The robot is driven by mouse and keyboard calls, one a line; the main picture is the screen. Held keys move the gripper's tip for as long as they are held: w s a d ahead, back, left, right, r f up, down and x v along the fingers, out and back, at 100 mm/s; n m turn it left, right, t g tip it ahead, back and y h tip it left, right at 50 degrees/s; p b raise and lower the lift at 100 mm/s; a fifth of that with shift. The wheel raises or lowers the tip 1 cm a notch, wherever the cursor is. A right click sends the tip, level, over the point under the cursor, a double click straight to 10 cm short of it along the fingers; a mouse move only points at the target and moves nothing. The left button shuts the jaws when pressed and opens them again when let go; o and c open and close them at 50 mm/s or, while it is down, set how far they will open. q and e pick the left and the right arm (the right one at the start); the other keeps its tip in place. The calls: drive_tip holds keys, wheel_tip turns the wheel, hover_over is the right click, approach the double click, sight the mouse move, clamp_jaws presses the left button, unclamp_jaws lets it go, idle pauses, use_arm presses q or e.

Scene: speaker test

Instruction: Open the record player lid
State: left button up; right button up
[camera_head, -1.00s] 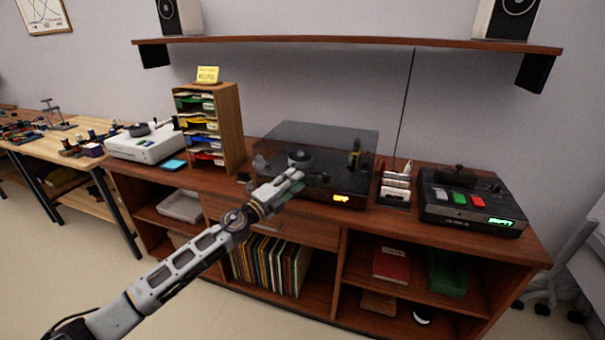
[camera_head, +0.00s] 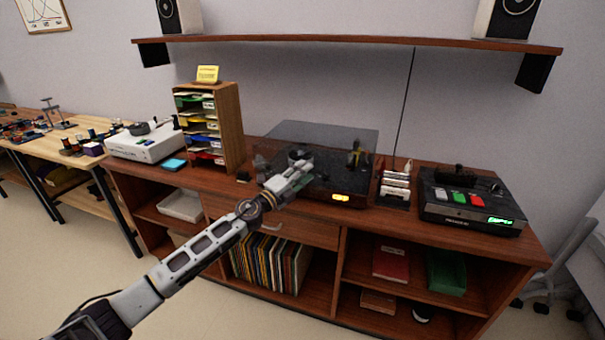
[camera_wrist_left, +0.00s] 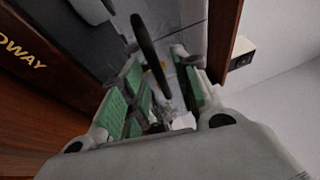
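The record player (camera_head: 318,194) stands on the wooden cabinet, with a dark see-through lid (camera_head: 338,138) that looks down over its deck. An orange display glows on its front. My left gripper (camera_head: 301,170) is at the front left of the player, overlapping the lid in the head view; whether it touches the lid I cannot tell. In the left wrist view the green-padded fingers (camera_wrist_left: 158,100) are apart. A dark curved bar (camera_wrist_left: 148,50) shows beyond and between them, and part of a lettered wooden front (camera_wrist_left: 35,60) lies at left. My right gripper is not in view.
A wooden paper sorter (camera_head: 227,120) and a white device (camera_head: 146,144) stand left of the player. A small rack (camera_head: 396,187) and a dark device with coloured buttons (camera_head: 472,203) stand right. A wall shelf (camera_head: 345,40) with speakers hangs above.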

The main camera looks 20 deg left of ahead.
use_arm(q)
clamp_jaws()
idle(0.4)
